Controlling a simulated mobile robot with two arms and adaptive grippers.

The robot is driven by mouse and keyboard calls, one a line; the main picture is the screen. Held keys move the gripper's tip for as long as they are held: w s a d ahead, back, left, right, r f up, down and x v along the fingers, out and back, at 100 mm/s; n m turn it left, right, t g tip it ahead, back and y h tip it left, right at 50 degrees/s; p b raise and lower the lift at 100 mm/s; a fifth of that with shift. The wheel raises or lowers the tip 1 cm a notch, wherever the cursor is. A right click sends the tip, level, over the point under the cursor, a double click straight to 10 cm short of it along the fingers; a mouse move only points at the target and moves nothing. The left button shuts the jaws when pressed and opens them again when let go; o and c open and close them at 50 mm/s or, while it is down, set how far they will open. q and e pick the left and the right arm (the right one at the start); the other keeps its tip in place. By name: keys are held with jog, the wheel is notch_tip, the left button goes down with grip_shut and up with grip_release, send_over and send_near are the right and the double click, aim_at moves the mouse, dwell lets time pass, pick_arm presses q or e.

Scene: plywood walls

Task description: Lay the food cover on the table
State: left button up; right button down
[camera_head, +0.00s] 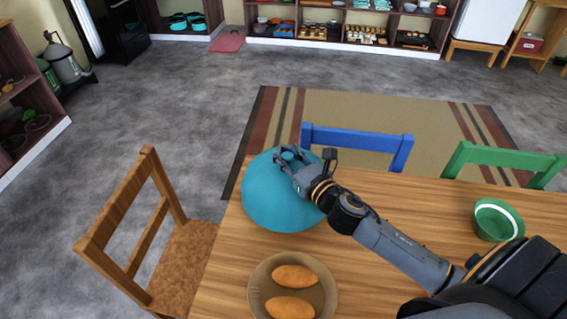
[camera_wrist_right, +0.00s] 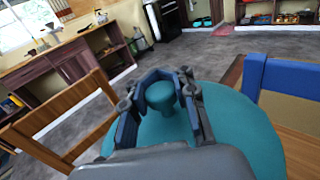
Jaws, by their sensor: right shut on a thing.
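The food cover is a teal dome (camera_head: 268,207) at the far left corner of the wooden table (camera_head: 375,225). My right gripper (camera_head: 291,155) is shut on the knob at its top. In the right wrist view the knob (camera_wrist_right: 161,97) sits between the two fingers (camera_wrist_right: 160,92), with the dome spreading below. I cannot tell whether the dome's rim touches the table. My left gripper is not in view.
A brown plate (camera_head: 259,297) with two orange-brown food pieces (camera_head: 293,278) is near the front edge. A green bowl (camera_head: 497,220) stands at the right. Wooden (camera_head: 150,235), blue (camera_head: 357,138) and green (camera_head: 505,158) chairs surround the table. The table's middle is bare under my arm.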

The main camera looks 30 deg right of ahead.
jog(key=shift+w+f, duration=0.25)
jog(key=shift+f, duration=0.1)
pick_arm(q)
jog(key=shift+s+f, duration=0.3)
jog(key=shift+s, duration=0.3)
pick_arm(e)
jog(key=shift+f, duration=1.5)
pick_arm(q)
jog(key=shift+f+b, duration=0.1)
jog(key=shift+b, duration=0.25)
pick_arm(e)
jog(key=c, duration=1.7)
grip_release()
jog(key=shift+f, duration=0.2)
jog(key=o, duration=0.6)
jog(key=shift+o, duration=0.2)
